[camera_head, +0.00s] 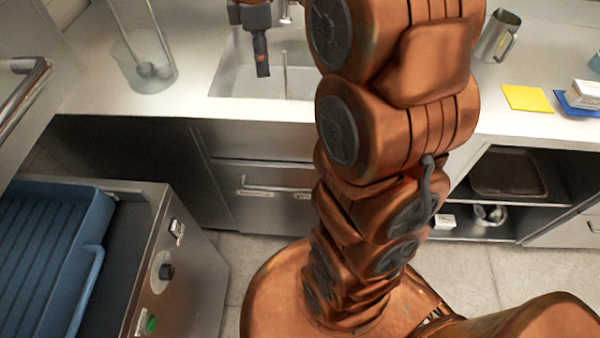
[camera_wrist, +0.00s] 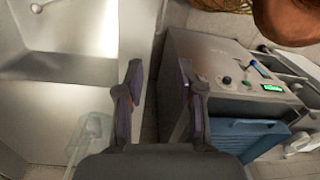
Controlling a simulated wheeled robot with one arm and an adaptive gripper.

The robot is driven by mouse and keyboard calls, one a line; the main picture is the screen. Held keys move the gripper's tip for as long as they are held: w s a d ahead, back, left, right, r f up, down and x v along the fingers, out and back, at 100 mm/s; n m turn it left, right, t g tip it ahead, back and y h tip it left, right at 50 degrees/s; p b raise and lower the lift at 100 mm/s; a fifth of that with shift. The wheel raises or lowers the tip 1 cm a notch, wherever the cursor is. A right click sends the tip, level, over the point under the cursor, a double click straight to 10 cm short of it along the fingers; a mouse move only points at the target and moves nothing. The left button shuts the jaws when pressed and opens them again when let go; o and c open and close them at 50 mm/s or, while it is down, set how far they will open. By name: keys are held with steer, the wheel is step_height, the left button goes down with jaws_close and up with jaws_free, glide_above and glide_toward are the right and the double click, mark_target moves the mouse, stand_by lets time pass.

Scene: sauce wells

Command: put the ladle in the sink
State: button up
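Two rounded metal ladle bowls (camera_head: 149,70) show low inside a clear container (camera_head: 133,84) on the counter at the left of the head view; slim handles rise from it. I cannot tell one ladle from another there. The steel sink (camera_head: 231,72) is sunk into the counter right of the container. My gripper (camera_head: 263,70) is over the sink, partly cut off by the top edge. In the wrist view my gripper (camera_wrist: 161,98) has its two fingers well apart with nothing between them. The sink (camera_wrist: 75,35) is at the upper left there, and the clear container (camera_wrist: 90,135) lies below it.
A grey machine (camera_head: 180,260) with a blue tray (camera_head: 45,250) stands at the lower left, apart from the counter. A metal jug (camera_head: 497,38), a yellow sheet (camera_head: 527,98) and a blue-based item (camera_head: 575,105) are on the counter at right. My arm hides the sink's right part.

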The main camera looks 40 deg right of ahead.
steer(key=s+a+f+m, duration=0.3)
steer(key=s+m, duration=0.1)
steer(key=s, duration=0.4)
steer(key=s+a+f+m, duration=0.3)
steer(key=s+m, duration=0.1)
steer(key=s, duration=0.5)
steer(key=s+a+f+m+g, duration=0.1)
steer(key=s+a+f+m, duration=0.2)
steer(key=s, duration=0.5)
steer(key=shift+s+a+m, duration=0.35)
steer(key=shift+a+m, duration=0.1)
steer(key=shift+m, duration=0.15)
steer(key=shift+r, duration=0.1)
steer(key=shift+r+p, duration=0.3)
steer(key=shift+p, duration=0.05)
